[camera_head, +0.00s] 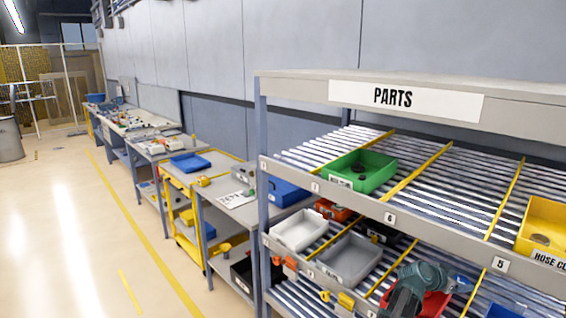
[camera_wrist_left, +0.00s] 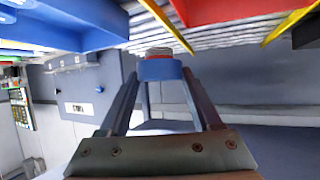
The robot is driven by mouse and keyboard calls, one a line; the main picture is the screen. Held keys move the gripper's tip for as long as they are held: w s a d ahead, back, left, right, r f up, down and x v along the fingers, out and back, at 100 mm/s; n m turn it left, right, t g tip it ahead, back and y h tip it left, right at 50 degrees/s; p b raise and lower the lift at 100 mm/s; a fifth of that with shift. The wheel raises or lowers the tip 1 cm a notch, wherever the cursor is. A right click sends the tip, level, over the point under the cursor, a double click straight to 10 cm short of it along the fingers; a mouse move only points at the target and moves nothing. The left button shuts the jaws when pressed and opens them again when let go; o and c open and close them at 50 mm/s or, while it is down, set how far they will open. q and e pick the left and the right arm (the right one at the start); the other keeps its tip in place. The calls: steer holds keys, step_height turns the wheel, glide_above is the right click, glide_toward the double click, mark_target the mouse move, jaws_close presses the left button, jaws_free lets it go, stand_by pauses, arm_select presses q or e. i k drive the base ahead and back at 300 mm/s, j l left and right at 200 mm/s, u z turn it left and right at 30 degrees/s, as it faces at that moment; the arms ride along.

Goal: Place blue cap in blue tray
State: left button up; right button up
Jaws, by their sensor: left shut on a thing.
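My left gripper (camera_head: 402,300) is low in the head view, in front of the rack's lower level; its fingertips are hard to make out there. In the left wrist view, the fingers of my left gripper (camera_wrist_left: 165,75) are shut on the blue cap (camera_wrist_left: 160,69), which has a reddish and grey part at its far side. A flat blue tray (camera_head: 190,163) lies on the yellow-framed cart left of the rack, well away from the gripper. My right gripper is not in view.
A red bin (camera_head: 432,303) is by my left gripper, with a blue bin (camera_head: 500,312) to its right. White (camera_head: 298,230) and grey (camera_head: 350,260) bins are to the left. The shelf edge (camera_head: 400,220) of the parts rack runs above. Open floor (camera_head: 70,230) is at left.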

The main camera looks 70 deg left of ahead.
mark_target(186, 163)
steer(key=u, duration=1.15)
steer(key=i+j+u, duration=0.2)
steer(key=j+u, duration=0.25)
steer(key=j, duration=0.2)
steer(key=i+j+u, duration=0.3)
steer(key=j+u, duration=0.15)
steer(key=i+j+u, duration=0.35)
steer(key=j+u, duration=0.15)
steer(key=i+j+u, duration=0.55)
steer(key=i+u, duration=0.35)
steer(key=i+j+u, duration=0.1)
steer(key=i, duration=1.4)
steer(key=i+j+z, duration=0.1)
steer(key=i+z, duration=0.35)
steer(key=i+j+z, duration=1.05)
steer(key=z, duration=0.15)
steer(key=i+j+z, duration=0.15)
steer(key=j+z, duration=0.2)
steer(key=i+j+z, duration=0.15)
steer(key=j+z, duration=0.5)
steer(key=j, duration=0.15)
steer(key=i+j+z, duration=0.1)
steer(key=j+z, duration=0.45)
steer(key=j, duration=0.35)
steer(key=k+j+z, duration=0.25)
steer(key=j, duration=0.25)
steer(key=i, duration=0.1)
